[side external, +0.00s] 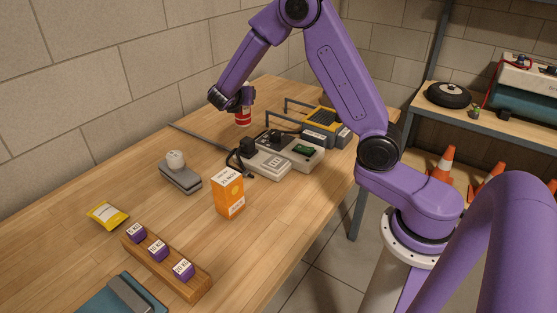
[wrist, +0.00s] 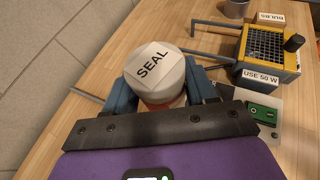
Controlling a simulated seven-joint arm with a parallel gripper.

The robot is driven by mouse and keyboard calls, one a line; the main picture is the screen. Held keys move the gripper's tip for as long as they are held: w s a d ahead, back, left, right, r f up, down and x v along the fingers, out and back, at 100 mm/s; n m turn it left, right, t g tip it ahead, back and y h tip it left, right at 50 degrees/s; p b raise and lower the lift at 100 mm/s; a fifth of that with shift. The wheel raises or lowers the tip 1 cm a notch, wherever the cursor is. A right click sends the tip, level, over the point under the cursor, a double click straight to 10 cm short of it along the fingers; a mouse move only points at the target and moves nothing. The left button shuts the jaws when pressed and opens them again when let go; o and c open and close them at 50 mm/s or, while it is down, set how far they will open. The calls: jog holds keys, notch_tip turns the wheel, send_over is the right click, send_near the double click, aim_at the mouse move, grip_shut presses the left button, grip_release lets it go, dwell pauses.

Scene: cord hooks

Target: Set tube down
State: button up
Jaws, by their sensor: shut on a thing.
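The tube (wrist: 160,70) has a white cap marked SEAL and sits between my gripper's blue fingers in the wrist view. In the side view the tube (side external: 243,118) shows red and white below my gripper (side external: 240,104), over the far part of the wooden table (side external: 80,255). My gripper (wrist: 160,92) is shut on the tube. The tube looks about upright. Its lower end is low over the tabletop; I cannot tell whether it touches.
Bare table lies left of the tube.

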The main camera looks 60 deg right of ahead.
jog(key=s+a+f+m+g, duration=0.1)
jog(key=s, duration=0.2)
jog(key=s+a+f+g+h, duration=0.1)
jog(key=s+a, duration=0.1)
jog(key=s, duration=0.2)
jog(key=s+a+f+m+g, duration=0.1)
jog(key=s+a+f, duration=0.1)
jog(key=s, duration=0.2)
jog(key=shift+s+a+f+m, duration=0.1)
jog(key=shift+s+m, duration=0.15)
jog(key=shift+m, duration=0.05)
jog(key=s+a+m+g, duration=0.1)
jog(key=s+m+g, duration=0.2)
jog(key=s, duration=0.9)
jog(key=shift+h, duration=0.4)
jog(key=shift+a+f, duration=0.15)
jog(key=shift+f, duration=3.9)
jog(key=o, duration=1.2)
jog(key=shift+f, duration=0.1)
